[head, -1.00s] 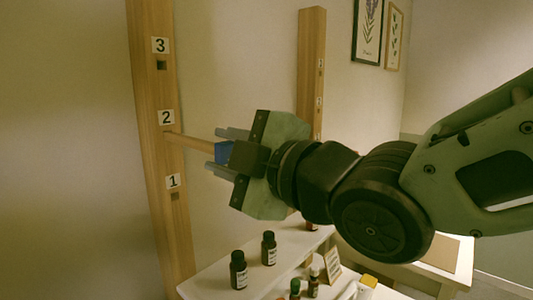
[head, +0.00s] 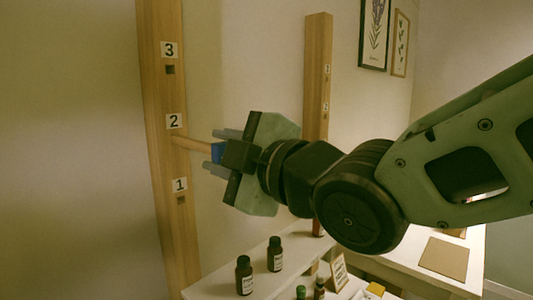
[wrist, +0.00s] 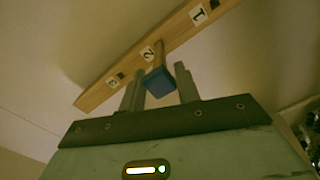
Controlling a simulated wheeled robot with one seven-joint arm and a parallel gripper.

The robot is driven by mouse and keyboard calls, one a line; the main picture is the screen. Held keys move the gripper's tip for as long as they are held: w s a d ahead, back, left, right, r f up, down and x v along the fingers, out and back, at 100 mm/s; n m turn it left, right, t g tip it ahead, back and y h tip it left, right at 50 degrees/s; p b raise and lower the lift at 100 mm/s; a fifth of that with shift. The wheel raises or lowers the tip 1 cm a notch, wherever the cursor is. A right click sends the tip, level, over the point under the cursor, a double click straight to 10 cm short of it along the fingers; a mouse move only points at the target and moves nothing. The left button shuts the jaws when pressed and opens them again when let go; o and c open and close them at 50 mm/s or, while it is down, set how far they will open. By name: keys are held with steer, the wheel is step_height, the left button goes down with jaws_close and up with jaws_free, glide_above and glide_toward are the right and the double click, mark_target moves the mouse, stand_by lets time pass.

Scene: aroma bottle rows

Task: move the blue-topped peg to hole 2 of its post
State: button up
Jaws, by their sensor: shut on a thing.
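The blue-topped peg (head: 194,145) is held by its blue top (head: 217,153), which also shows in the wrist view (wrist: 158,82). My gripper (head: 212,149) is shut on the blue top, one finger on each side of it. The wooden shaft points left at the left post (head: 165,90). Its far end meets the post just below label 2 (head: 174,121), at hole 2, and the hole is covered by it. Part of the shaft looks to be inside, but the depth is hidden. Hole 3 (head: 170,70) and hole 1 (head: 181,201) look empty.
A second numbered wooden post (head: 317,80) stands behind my gripper. Below is a white shelf (head: 215,287) with dark bottles (head: 244,275) and a small sign (head: 338,272). Framed pictures (head: 375,35) hang on the back wall.

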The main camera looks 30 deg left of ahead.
steer(key=shift+a, duration=0.2)
steer(key=o, duration=1.1)
steer(key=shift+w, duration=0.1)
steer(key=shift+c, duration=0.2)
steer(key=b+v, duration=0.5)
steer(key=v, duration=1.2)
steer(key=shift+d, duration=0.1)
